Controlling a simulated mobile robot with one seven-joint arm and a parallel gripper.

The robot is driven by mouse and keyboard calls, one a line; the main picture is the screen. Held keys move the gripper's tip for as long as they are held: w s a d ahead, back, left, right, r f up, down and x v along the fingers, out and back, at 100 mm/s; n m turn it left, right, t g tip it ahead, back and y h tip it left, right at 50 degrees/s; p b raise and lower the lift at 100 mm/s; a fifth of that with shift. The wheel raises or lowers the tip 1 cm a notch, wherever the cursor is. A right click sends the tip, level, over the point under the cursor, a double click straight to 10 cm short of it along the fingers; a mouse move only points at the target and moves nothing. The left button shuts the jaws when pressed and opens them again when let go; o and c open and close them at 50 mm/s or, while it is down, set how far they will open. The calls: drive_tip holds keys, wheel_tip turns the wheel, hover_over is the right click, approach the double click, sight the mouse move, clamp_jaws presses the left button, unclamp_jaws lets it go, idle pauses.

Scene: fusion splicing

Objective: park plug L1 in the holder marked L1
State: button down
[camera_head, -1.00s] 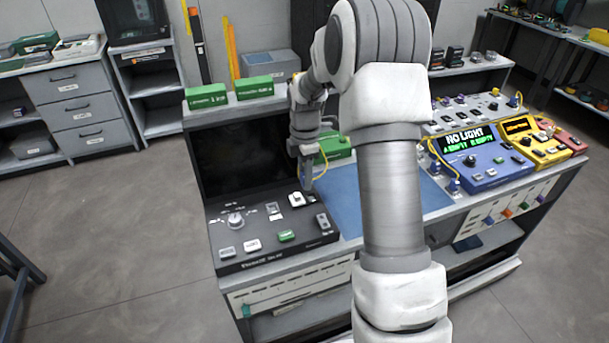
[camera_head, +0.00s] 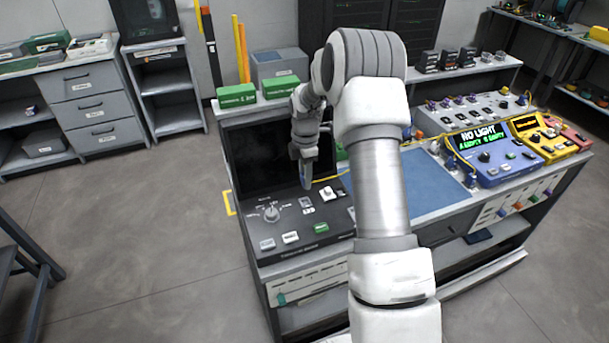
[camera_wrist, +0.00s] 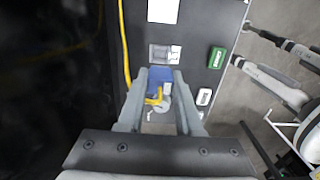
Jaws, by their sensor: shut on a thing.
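In the wrist view my gripper (camera_wrist: 160,80) is shut on a blue plug (camera_wrist: 158,76) with a yellow cable (camera_wrist: 126,50), taken to be plug L1. No label on it can be read. The cable trails right across the bench in the head view. The holder marked L1 cannot be made out in either view.
The console's dark screen (camera_head: 262,152) stands close behind my gripper. A blue mat (camera_head: 430,185) lies to the right, partly behind my arm. Blue (camera_head: 490,155) and yellow (camera_head: 540,137) instrument boxes stand farther right. Green boxes (camera_head: 237,96) sit on the shelf above.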

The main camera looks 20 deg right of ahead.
drive_tip(key=b, duration=0.4)
hover_over(305, 204)
drive_tip(key=shift+f, duration=3.2)
drive_tip(key=shift+f+b, duration=0.3)
drive_tip(key=shift+f, duration=0.25)
drive_tip(key=shift+w, duration=0.1)
drive_tip(key=c, duration=0.5)
unclamp_jaws()
wheel_tip(305, 204, up, 17)
drive_tip(key=shift+f+p, duration=0.2)
drive_tip(key=shift+p, duration=0.15)
drive_tip(key=shift+r, duration=0.45)
